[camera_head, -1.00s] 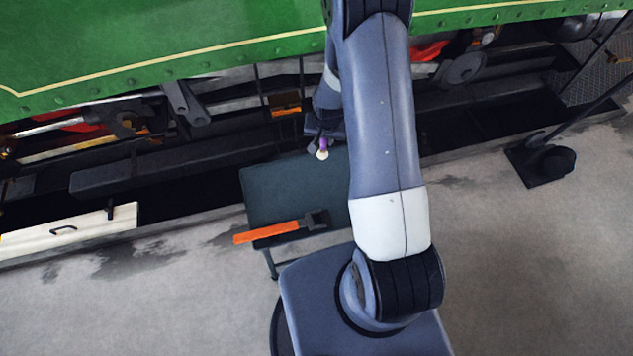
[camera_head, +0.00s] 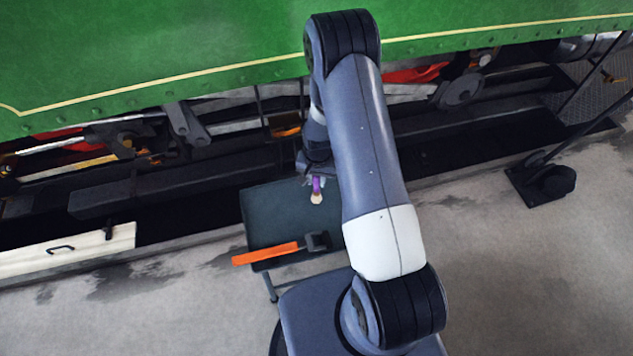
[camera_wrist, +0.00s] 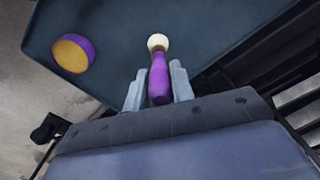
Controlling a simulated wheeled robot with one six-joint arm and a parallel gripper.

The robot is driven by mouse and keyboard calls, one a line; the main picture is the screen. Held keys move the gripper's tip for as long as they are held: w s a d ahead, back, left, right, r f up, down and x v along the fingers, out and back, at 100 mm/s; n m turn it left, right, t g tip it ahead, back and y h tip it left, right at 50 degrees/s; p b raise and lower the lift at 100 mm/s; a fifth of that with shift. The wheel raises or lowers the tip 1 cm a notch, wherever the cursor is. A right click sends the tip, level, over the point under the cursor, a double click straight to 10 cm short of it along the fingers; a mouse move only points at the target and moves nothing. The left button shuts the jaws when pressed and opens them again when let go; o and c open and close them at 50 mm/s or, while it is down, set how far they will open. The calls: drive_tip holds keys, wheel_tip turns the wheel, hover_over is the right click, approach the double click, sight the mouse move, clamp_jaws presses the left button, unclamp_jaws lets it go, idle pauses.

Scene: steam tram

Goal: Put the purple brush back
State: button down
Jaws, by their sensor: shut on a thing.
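The purple brush (camera_wrist: 159,80) has a purple handle and a pale cream tip. My gripper (camera_wrist: 158,88) is shut on its handle, one grey finger on each side. In the head view the brush (camera_head: 317,187) hangs below my gripper (camera_head: 316,180), pale tip toward the near side, over the dark tray table (camera_head: 262,215). In the wrist view a round purple holder-like thing (camera_wrist: 73,53) with a tan inside sits on the dark table top (camera_wrist: 110,30), left of the brush and apart from it. I cannot find it in the head view; my arm may hide it.
A hammer (camera_head: 275,252) with an orange handle and dark head lies along the table's near edge. The green tram (camera_head: 180,50) with its rods rises behind. A pale board (camera_head: 65,250) with a handle is at left, a dark stand (camera_head: 540,183) at right.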

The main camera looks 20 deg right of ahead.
drive_tip(key=shift+f, duration=1.1)
drive_tip(key=c, duration=1.2)
unclamp_jaws()
wheel_tip(320, 180, up, 12)
drive_tip(key=shift+s+d+r, duration=0.1)
drive_tip(key=shift+s+r, duration=0.05)
